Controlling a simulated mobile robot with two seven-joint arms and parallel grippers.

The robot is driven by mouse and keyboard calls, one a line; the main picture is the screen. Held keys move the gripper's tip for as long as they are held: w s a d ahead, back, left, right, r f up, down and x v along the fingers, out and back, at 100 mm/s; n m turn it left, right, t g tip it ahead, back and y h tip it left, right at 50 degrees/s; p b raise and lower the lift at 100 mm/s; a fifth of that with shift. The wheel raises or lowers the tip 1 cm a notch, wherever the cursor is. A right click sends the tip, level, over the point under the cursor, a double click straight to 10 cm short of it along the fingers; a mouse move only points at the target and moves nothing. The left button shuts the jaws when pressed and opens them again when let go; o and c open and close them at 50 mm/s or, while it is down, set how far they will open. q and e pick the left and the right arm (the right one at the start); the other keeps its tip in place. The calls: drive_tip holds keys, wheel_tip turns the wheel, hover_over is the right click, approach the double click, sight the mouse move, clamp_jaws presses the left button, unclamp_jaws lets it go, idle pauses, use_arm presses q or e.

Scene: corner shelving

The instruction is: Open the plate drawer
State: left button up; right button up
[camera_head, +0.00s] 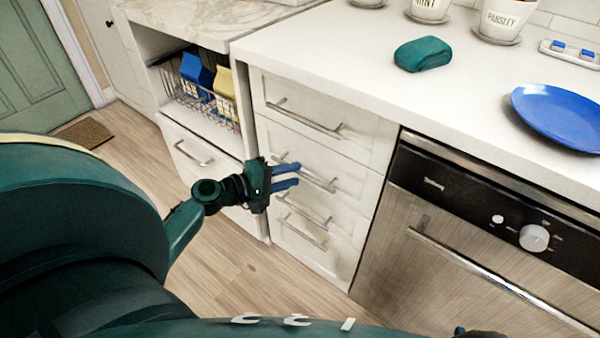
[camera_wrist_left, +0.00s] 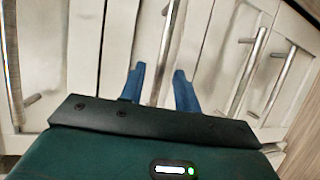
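A white cabinet with a stack of drawers (camera_head: 335,155) stands left of the oven, each drawer with a bar handle. No label shows which is the plate drawer. All the drawers look closed. My left gripper (camera_head: 297,175) is at the second drawer from the top, its blue fingers by that handle (camera_head: 320,181). In the left wrist view, my left gripper (camera_wrist_left: 160,86) is open, with the handle bar (camera_wrist_left: 166,45) between its two fingers and gaps on both sides. Contact cannot be told.
A stainless oven (camera_head: 455,250) with a long handle stands right of the drawers. A wire basket (camera_head: 205,100) with cartons is at left. Wood floor (camera_head: 240,270) is clear.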

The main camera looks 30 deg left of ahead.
sight(298, 173)
use_arm(q)
drive_tip(key=shift+x, duration=1.55)
clamp_jaws()
